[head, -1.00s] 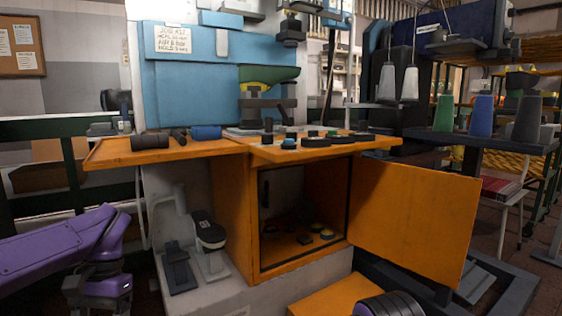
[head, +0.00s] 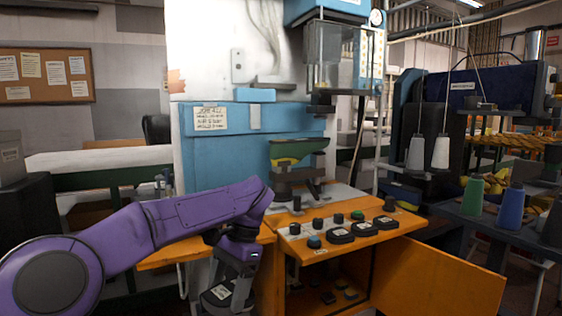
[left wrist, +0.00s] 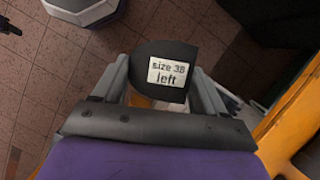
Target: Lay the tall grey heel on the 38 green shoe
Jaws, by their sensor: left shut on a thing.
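My left gripper (head: 240,258) hangs at the left side of the orange cabinet, below the shelf. In the left wrist view its two fingers (left wrist: 163,88) are shut on a dark grey piece (left wrist: 180,62) with a white label reading "size 38 left". In the head view a dark piece with a white label (head: 222,293) shows just below the gripper, partly cut by the frame edge. A green shoe form (head: 298,148) with a yellowish part sits on the dark machine stand. I cannot tell whether the held piece is the tall grey heel. My right gripper is not in view.
Several dark knobs and pads lie on the orange shelf (head: 300,250). The orange cabinet door (head: 430,285) stands open to the right. Thread cones (head: 470,198) stand further right. Brown tiled floor (left wrist: 30,70) shows at left in the wrist view.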

